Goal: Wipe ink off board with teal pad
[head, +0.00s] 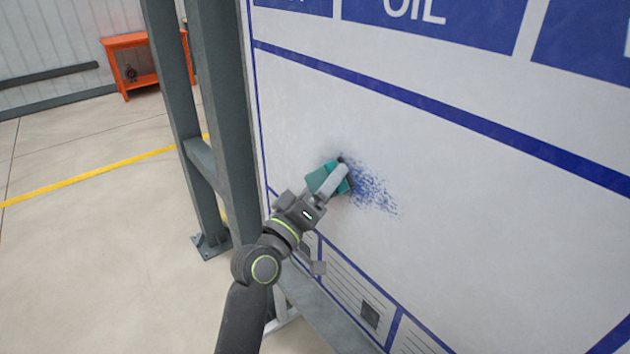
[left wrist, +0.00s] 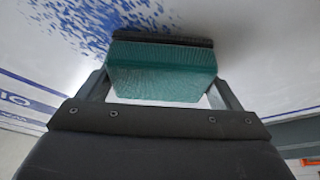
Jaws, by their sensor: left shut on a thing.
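The teal pad (head: 324,178) is held by my left gripper (head: 335,180) against or very close to the white board (head: 470,210). In the left wrist view the pad (left wrist: 162,72) sits between the two fingers of my left gripper (left wrist: 165,88), with a dark strip along its board side. A patch of blue ink specks (head: 375,190) lies on the board just right of the pad. In the left wrist view the ink (left wrist: 75,28) spreads to the upper left of the pad. Whether the pad touches the board is not clear. My right gripper is not in view.
Grey steel posts (head: 222,110) stand at the board's left edge. An orange table (head: 140,65) stands at the back left. A yellow line (head: 90,178) crosses the open floor. Blue printed lines and lettering (head: 415,10) mark the board.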

